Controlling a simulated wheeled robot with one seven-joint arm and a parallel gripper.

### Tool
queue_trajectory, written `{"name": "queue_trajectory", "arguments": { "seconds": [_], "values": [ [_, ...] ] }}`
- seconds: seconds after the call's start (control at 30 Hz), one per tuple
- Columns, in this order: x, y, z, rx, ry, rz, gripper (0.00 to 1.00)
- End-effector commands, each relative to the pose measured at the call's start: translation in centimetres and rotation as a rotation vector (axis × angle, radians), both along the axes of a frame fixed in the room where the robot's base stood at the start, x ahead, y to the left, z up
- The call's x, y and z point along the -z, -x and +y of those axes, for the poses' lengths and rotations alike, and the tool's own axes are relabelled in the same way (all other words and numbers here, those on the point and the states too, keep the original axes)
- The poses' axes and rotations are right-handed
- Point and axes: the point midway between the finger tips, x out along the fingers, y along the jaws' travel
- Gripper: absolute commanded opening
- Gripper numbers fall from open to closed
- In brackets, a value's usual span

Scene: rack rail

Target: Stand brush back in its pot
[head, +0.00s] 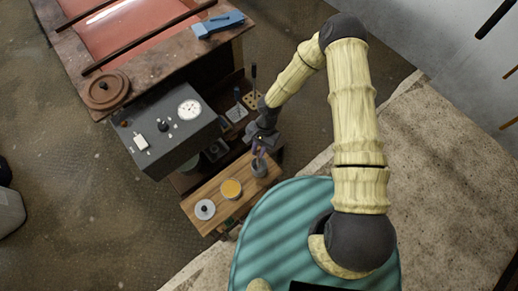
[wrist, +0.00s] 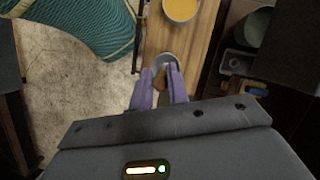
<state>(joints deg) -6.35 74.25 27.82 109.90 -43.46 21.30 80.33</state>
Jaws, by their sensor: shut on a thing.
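My gripper (head: 259,150) reaches down over the right end of a wooden shelf board; its purple fingers also show in the wrist view (wrist: 161,88). It is shut on the brush (wrist: 160,77), of which only a small brown part shows between the fingers. A grey round pot (head: 259,168) stands on the board right under the fingertips. In the wrist view the pot's rim (wrist: 166,58) shows just beyond the fingertips. The brush's lower end overlaps the pot in view; I cannot tell how deep it is inside or whether it touches the bottom.
On the wooden board (head: 216,191) stand a container of orange-yellow stuff (head: 231,188) and a pale disc with a dark knob (head: 205,209). A grey box with a dial (head: 170,128) stands close on the left. Upright dark-handled tools (head: 238,100) stand behind my gripper.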

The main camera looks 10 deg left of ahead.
Motion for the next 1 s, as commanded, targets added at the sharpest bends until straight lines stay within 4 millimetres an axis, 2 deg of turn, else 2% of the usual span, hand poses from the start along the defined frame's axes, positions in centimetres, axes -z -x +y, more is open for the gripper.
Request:
{"name": "queue_trajectory", "arguments": {
  "seconds": [0.03,0.4,0.8,0.83,0.93,1.0],
  "values": [
    [0.6,0.0,0.0,0.0,0.0,0.0,0.0],
    [2.7,0.0,0.0,0.001,0.001,0.0,0.0],
    [2.9,0.0,0.0,0.001,0.001,0.0,0.0],
    [2.9,0.0,0.0,0.001,0.001,0.0,0.19],
    [2.9,0.0,0.0,0.001,0.0,0.0,0.38],
    [2.9,0.0,0.0,0.001,0.0,0.0,0.42]
  ]
}}
